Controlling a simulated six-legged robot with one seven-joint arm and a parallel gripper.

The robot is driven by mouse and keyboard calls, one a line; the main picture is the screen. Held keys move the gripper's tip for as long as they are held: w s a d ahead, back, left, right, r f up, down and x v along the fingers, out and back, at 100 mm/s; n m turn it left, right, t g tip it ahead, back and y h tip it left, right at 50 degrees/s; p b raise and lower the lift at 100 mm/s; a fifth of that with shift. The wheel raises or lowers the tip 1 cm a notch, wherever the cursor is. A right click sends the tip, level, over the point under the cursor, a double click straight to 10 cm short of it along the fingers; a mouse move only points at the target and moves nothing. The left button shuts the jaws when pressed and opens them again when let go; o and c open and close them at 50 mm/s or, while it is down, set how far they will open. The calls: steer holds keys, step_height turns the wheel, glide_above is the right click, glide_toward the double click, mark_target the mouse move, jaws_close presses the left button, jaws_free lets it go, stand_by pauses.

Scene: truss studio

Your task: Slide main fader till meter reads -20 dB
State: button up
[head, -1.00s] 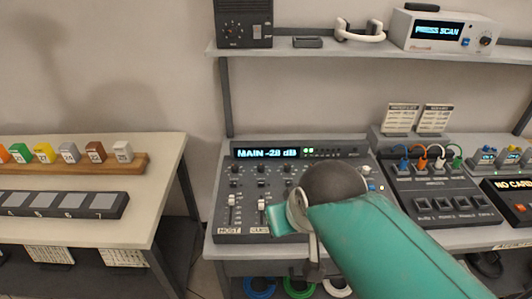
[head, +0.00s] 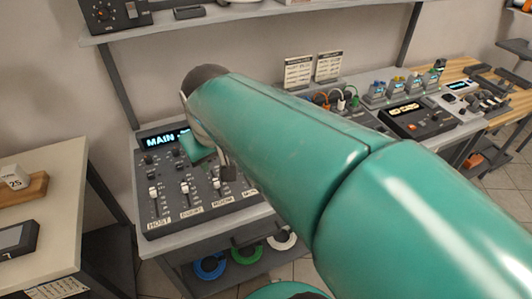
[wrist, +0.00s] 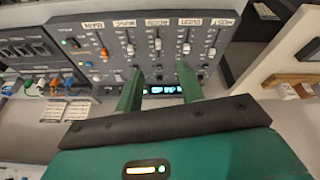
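The dark mixer console (head: 165,222) stands on the grey desk in the head view, with a row of labelled faders. In the wrist view the display (wrist: 165,89) is partly between my fingers and unreadable. My gripper (wrist: 160,70) is open and empty over the console, to the right of the main fader in that view. My arm hides the main fader in the head view.
A patch panel with coloured plugs (head: 338,99) and a lit box (head: 408,112) stand to the right of the console. A shelf (head: 225,17) runs above. A cream table (head: 62,200) is at left.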

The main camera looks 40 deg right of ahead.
steer(key=w+d+f+m+g, duration=0.1)
steer(key=w+d+f, duration=0.25)
steer(key=d, duration=0.45)
steer(key=w+d+f+m+g+y, duration=0.1)
steer(key=w+d+f+g, duration=0.2)
steer(key=d, duration=0.5)
steer(key=w+d+f, duration=0.3)
steer(key=w+d, duration=0.2)
steer(key=d, duration=0.3)
step_height(320, 180, down, 14)
steer(key=shift+s+a+r, duration=0.1)
steer(key=shift+s+r, duration=0.05)
steer(key=shift+r, duration=0.1)
jaws_close()
